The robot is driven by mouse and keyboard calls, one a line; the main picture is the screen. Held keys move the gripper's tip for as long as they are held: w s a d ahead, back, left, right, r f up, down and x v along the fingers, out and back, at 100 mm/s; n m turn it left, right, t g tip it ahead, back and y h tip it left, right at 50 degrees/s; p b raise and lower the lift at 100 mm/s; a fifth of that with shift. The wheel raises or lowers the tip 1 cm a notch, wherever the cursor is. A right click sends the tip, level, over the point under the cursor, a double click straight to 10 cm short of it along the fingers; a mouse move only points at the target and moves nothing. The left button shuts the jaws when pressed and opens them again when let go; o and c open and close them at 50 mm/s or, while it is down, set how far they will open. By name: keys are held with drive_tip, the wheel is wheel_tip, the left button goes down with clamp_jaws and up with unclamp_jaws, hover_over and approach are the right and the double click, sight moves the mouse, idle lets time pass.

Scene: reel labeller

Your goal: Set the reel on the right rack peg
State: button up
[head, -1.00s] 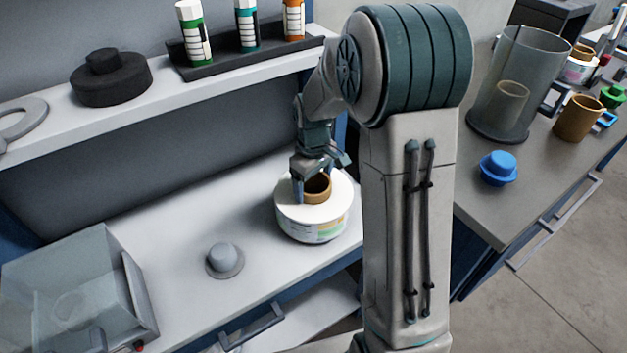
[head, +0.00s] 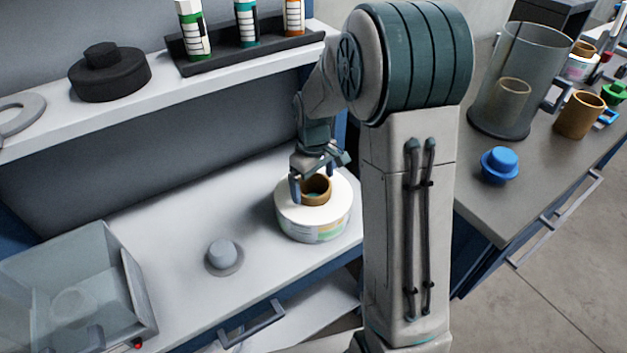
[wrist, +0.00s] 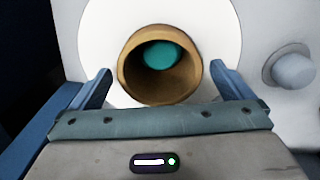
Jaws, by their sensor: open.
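The reel (head: 312,222), a white roll with a coloured printed side and a brown core (head: 316,190), lies flat at the right of the white bench. It also shows in the wrist view (wrist: 222,35). A teal peg top (wrist: 160,54) shows down inside the core, so the reel sits around that peg; the peg's lower part is hidden. A grey peg (head: 222,252) with a round base stands bare to the left. My gripper (head: 318,174) is just above the reel. In the wrist view its fingers (wrist: 165,88) are spread, apart from the core on both sides.
A shelf (head: 205,88) above the bench holds a black stepped disc (head: 108,78) and a dark tray with several bottles (head: 192,30). A clear box (head: 75,285) stands at the bench's left. A grey counter (head: 500,215) with a blue knob-like piece (head: 499,165) lies right.

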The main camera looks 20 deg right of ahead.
wheel_tip(320, 180, up, 14)
drive_tip(key=p, duration=0.1)
drive_tip(key=shift+f, duration=0.2)
idle(0.3)
drive_tip(key=s+r+m+t+p, duration=0.1)
drive_tip(key=s+r+m+p, duration=0.1)
drive_tip(key=s, duration=0.8)
drive_tip(key=s+r+m+t+p, duration=0.1)
drive_tip(key=s+r+m+p, duration=0.2)
drive_tip(key=s, duration=0.7)
drive_tip(key=shift+s+r+m+t+p, duration=0.15)
drive_tip(key=shift+s+m+t+p, duration=0.2)
drive_tip(key=shift+m, duration=0.55)
